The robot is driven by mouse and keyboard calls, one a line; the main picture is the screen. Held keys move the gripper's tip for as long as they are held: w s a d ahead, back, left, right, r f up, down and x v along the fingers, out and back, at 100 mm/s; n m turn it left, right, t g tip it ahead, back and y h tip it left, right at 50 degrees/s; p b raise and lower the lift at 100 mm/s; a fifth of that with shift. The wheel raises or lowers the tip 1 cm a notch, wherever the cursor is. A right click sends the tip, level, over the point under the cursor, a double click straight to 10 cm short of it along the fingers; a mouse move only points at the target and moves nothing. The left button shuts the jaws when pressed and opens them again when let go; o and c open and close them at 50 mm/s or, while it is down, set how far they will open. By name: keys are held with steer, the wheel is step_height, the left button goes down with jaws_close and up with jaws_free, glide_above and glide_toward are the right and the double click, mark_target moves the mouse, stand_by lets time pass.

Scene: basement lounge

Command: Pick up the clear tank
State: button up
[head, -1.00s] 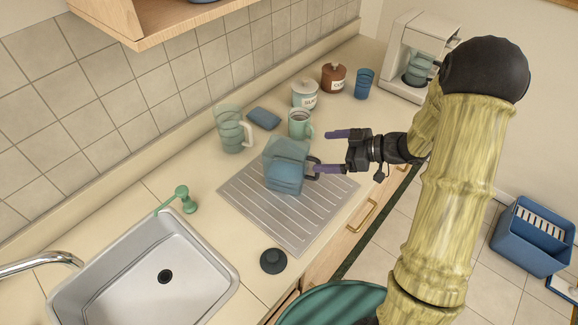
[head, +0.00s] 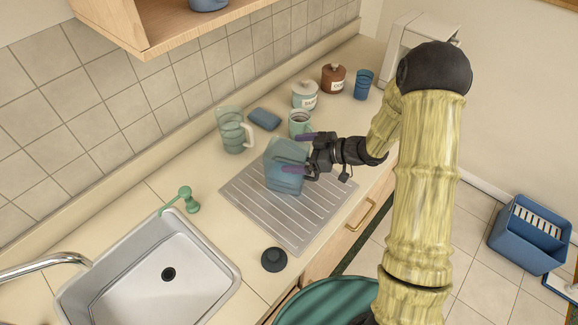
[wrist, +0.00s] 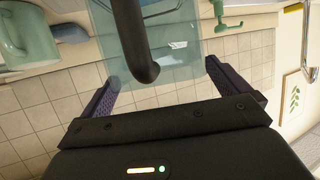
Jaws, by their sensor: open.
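The clear tank (head: 284,172) is a see-through bluish box standing on the ribbed metal drainboard (head: 312,215). Its dark handle (wrist: 140,40) is on the side facing my gripper and lies between the fingers in the wrist view. The tank (wrist: 185,40) fills the upper middle of that view. My gripper (head: 295,153) is open, with one purple finger toward each side of the tank. The fingers (wrist: 162,72) reach up to the tank's near end; I cannot tell whether they touch it.
A pale jar (head: 304,95), a brown jar (head: 333,78) and a blue cup (head: 364,84) are farther back. The sink (head: 150,275) and a black stopper (head: 274,259) are nearer.

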steer(key=shift+w+a+f, duration=0.2)
steer(key=shift+a+f, duration=0.1)
steer(key=shift+a, duration=0.25)
steer(key=c, duration=1.9)
step_height(320, 180, up, 10)
steer(key=shift+r+b, duration=0.1)
steer(key=shift+b, duration=0.5)
